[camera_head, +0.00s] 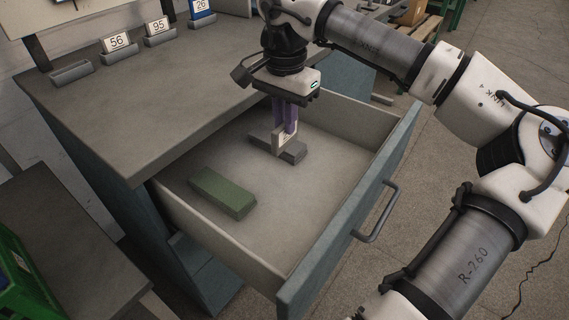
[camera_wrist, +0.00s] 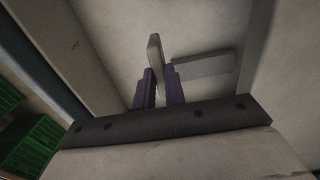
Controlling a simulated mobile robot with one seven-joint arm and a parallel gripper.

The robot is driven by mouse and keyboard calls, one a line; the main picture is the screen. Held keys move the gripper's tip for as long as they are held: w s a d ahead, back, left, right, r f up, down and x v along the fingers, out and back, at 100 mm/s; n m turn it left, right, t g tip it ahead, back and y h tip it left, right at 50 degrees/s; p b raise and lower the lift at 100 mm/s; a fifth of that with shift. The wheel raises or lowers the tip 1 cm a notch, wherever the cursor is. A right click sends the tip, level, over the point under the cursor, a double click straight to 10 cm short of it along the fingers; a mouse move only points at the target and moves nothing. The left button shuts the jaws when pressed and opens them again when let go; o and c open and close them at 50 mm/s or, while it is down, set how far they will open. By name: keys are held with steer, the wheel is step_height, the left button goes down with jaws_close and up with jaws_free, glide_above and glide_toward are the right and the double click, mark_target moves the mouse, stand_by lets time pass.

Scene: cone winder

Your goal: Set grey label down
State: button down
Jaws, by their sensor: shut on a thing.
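My gripper (camera_head: 287,132) is inside the open drawer, pointing down, with its purple fingers shut on a thin, pale grey label (camera_head: 281,139). In the wrist view the label (camera_wrist: 154,55) stands nearly edge-on between the fingers (camera_wrist: 159,88). A flat grey block (camera_head: 293,153) lies on the drawer floor right by the label's lower end. The block also shows to the right of the label in the wrist view (camera_wrist: 203,65). I cannot tell whether the label touches the block or the floor.
The drawer (camera_head: 272,256) has a green block (camera_head: 222,192) at its left and bare floor in front. On the bench top (camera_head: 150,115) stand number cards 56 (camera_head: 117,41), 95 (camera_head: 157,26) and 26 (camera_head: 201,6), beside an empty grey holder (camera_head: 71,73). A green crate (camera_head: 18,270) is at lower left.

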step_height(320, 180, down, 11)
steer(key=shift+r+b, duration=0.1)
steer(key=shift+b, duration=0.45)
steer(key=shift+f, duration=0.25)
steer(key=c, duration=1.5)
jaws_free()
steer(key=shift+o, duration=0.2)
steer(key=shift+r, duration=0.1)
step_height(320, 180, up, 12)
steer(key=shift+r+p, duration=0.15)
steer(key=shift+p, duration=0.6)
